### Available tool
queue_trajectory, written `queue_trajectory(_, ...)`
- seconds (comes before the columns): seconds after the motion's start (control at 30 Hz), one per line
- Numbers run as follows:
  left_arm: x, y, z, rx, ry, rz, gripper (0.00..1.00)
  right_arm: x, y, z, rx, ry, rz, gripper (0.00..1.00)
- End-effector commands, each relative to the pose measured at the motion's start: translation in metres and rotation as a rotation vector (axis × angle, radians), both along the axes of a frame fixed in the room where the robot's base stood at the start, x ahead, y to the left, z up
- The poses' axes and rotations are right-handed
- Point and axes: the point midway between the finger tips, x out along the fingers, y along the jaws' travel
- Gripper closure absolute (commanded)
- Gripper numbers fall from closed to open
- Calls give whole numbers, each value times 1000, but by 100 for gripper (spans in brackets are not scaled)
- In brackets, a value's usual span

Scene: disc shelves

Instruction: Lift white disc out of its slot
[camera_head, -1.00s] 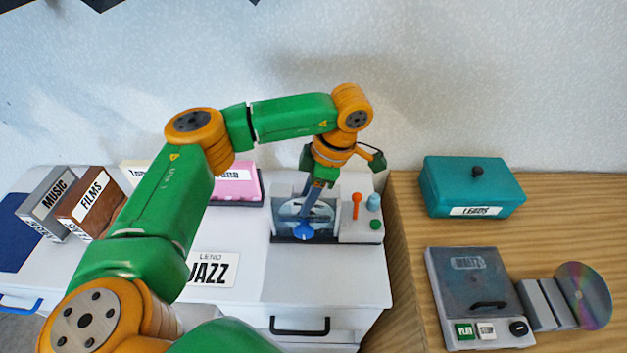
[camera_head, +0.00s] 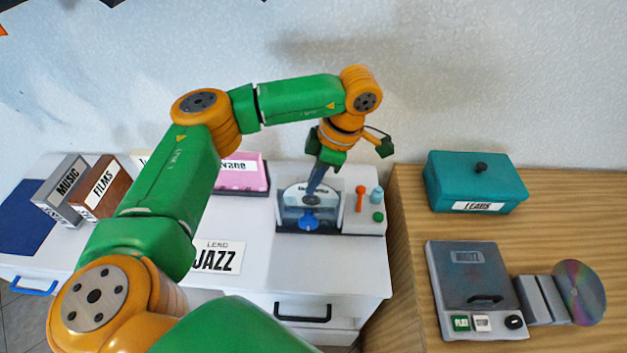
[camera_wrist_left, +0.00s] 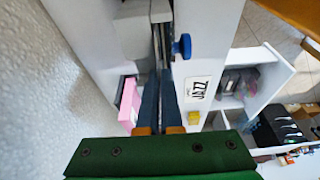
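The white disc (camera_head: 296,197) stands upright in a grey-framed slot unit (camera_head: 283,228) on the white cabinet, in the middle of the head view. My left gripper (camera_head: 311,192) points down at the disc's upper part and covers some of it. In the left wrist view, the two dark blue fingers of my left gripper (camera_wrist_left: 161,75) lie close together with a narrow gap. A thin edge lies beyond their tips. I cannot tell whether the fingers clasp the disc. My right gripper is out of view.
A blue knob (camera_head: 308,221) sits at the slot unit's front, with an orange lever (camera_head: 360,197) to its right. A pink box (camera_head: 238,175) stands left. The wooden table at right holds a teal box (camera_head: 474,185), a grey player (camera_head: 470,290) and a shiny disc (camera_head: 579,292).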

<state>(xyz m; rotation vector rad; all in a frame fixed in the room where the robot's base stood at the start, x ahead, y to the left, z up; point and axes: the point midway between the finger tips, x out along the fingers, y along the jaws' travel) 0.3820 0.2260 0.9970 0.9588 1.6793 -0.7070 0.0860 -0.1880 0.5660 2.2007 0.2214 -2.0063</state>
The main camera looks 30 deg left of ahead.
Motion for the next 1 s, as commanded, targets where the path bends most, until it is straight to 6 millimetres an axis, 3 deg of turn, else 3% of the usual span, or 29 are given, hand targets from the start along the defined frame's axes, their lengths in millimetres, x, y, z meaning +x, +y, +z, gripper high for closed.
queue_trajectory(1.0, 0, 0, 90, -1, -1, 0, 100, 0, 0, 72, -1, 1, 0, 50)
